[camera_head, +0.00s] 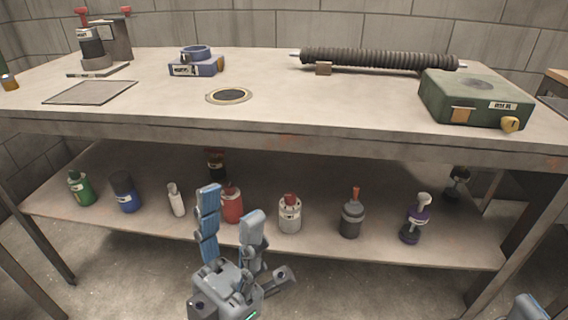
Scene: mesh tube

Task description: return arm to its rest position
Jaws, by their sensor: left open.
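My left gripper (231,208) is low in the middle of the head view, in front of the workbench's lower shelf. Its two blue-grey fingers point up and stand apart, with nothing held between them. The fingers overlap the shelf and partly cover a red bottle (232,207) behind them. A small blue-grey part of my right arm or gripper shows at the bottom right corner; its jaws cannot be made out. The dark ribbed mesh tube (385,58) lies along the back of the bench top (300,105), far from both grippers.
On the bench top stand a green box (475,95), a blue ring-topped block (196,62), a round plate (229,96), a flat grey plate (90,92) and a clamp-like stand (97,45). Several bottles line the lower shelf (335,243). The bench top's front middle is clear.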

